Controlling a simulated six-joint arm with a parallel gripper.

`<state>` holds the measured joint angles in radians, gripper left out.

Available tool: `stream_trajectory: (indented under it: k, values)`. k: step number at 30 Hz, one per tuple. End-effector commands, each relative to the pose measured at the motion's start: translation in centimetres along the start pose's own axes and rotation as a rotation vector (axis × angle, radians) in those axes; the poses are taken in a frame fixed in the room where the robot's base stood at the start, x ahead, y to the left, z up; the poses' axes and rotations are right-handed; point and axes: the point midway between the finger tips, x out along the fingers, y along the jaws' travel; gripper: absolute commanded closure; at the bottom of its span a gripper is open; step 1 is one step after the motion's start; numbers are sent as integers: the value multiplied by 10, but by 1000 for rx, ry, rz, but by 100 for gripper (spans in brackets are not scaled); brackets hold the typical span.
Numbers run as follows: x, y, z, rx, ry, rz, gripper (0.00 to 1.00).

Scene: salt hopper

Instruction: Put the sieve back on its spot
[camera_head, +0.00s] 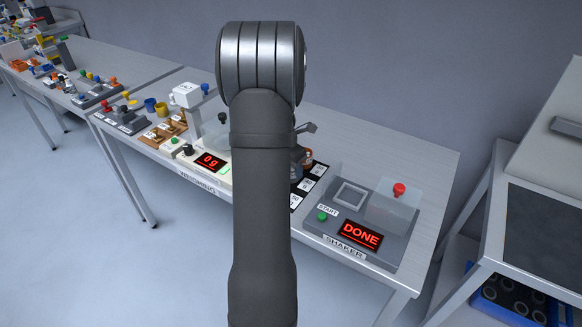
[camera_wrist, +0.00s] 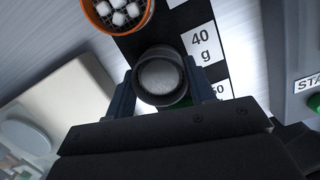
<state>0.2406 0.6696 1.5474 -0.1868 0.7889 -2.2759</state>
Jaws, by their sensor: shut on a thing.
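In the wrist view my gripper (camera_wrist: 160,98) is shut on a dark round vessel (camera_wrist: 147,96), one finger on each side of it. Pale, fine-looking material fills its inside; I cannot tell whether it has a mesh floor. The vessel is over or on a black strip with white labels (camera_wrist: 199,42), one reading "40 g"; I cannot tell whether it touches. Just beyond it is an orange-rimmed sieve (camera_wrist: 96,22) with several white lumps on its mesh.
The shaker (camera_head: 392,253) stands right of the strip, with a square opening, a clear cover with a red knob and a display reading "DONE". Left of my arm a scale display (camera_head: 210,162) reads "0 g". Small wooden racks (camera_head: 165,129) and a dispenser stand farther left.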

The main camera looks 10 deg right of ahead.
Motion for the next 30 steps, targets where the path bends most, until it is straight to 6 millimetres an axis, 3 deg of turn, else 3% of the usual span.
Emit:
stream_trajectory:
  k: [2, 3, 6, 17, 20, 30]
  values:
    - [3, 0, -1, 0, 0, 0, 78]
    - [3, 0, -1, 0, 0, 0, 46]
    - [3, 0, -1, 0, 0, 0, 28]
    - [-3, 0, 0, 0, 0, 0, 28]
    - [-15, 1, 1, 1, -2, 2, 28]
    - [-87, 0, 0, 1, -2, 2, 28]
